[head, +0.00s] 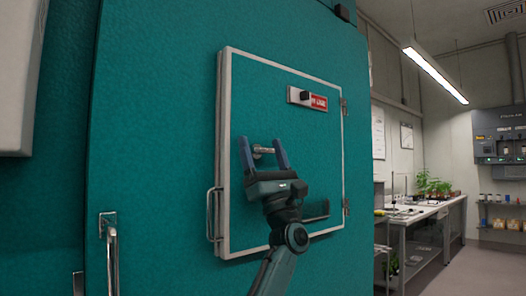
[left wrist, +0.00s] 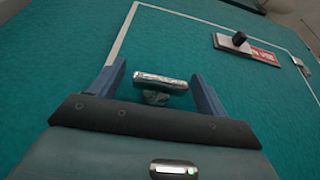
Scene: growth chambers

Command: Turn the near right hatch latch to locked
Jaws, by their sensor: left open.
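The hatch (head: 300,160) is a teal panel in a pale frame, set in a large teal chamber wall. Its latch (head: 262,150) is a small metal handle on the hatch face; in the left wrist view the latch (left wrist: 160,83) lies roughly crosswise as a short silver bar on a stem. My left gripper (head: 263,152) is open, its two blue fingers on either side of the latch. In the left wrist view the left gripper (left wrist: 158,85) shows gaps between the bar and both fingers. My right gripper is not in view.
A plate with a black knob and red label (head: 307,98) sits above the latch. A pull handle (head: 213,214) is on the hatch's left edge, hinges (head: 345,107) on its right. Another metal handle (head: 112,255) stands at lower left. A workbench (head: 425,212) with plants is farther right.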

